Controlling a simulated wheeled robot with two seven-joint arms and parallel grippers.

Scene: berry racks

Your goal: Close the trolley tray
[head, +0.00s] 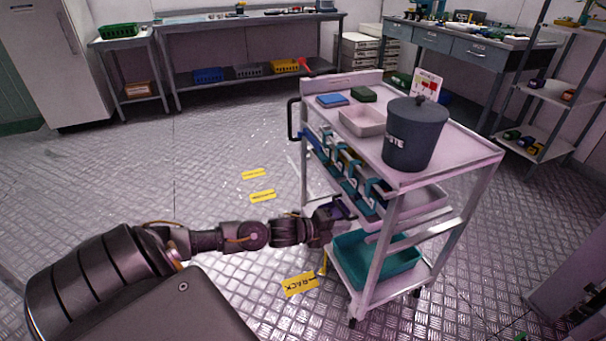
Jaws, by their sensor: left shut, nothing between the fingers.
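The trolley (479,153) stands right of centre, with a pinkish-white top and posts. A pale tray (432,202) sits at its middle level, below the top. A row of blue clips or handles (348,172) runs along the trolley's left side. A teal bin (352,262) stands on the bottom shelf. My left gripper (345,209) is shut and empty at the trolley's left side, below the blue row and above the teal bin. I cannot tell whether it touches the tray. How far the tray is pulled out is unclear. My right gripper is not in view.
On the trolley top stand a dark lidded waste bin (412,138), a shallow pale box (359,124) and a blue box (332,100). A workbench (250,21) lines the back wall, and a shelf rack (560,95) stands at right.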

